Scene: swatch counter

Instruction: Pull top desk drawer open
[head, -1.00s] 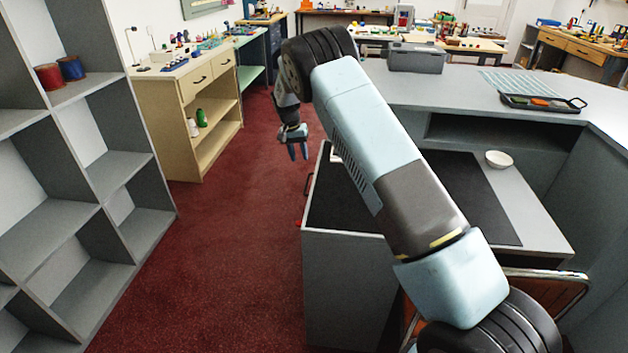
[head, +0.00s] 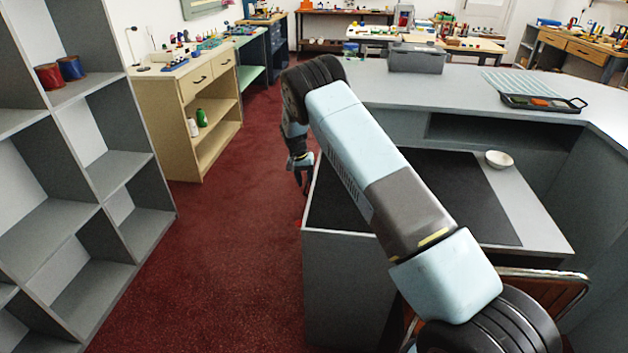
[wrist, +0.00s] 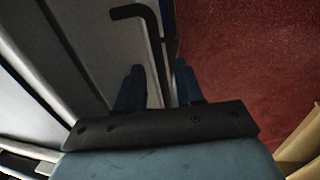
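The grey desk (head: 345,236) with a black mat on top stands right of centre in the head view. Its drawer side faces left and is seen edge-on there. In the wrist view, a pale panel (wrist: 85,40), seemingly the drawer front, fills the left, with a black bar handle (wrist: 154,45) standing off it. My gripper (wrist: 158,76) has one dark blue finger on each side of the handle bar, with gaps visible, so it is open around it. In the head view my gripper (head: 304,180) is small and dark beside the desk's left edge. I cannot tell whether the drawer is fully shut.
Red carpet (head: 230,230) lies clear left of the desk. A grey shelf unit (head: 90,215) stands at far left, and a wooden cabinet (head: 160,115) behind. A white bowl (head: 499,159) sits on the desk. A chair (head: 540,290) is at lower right.

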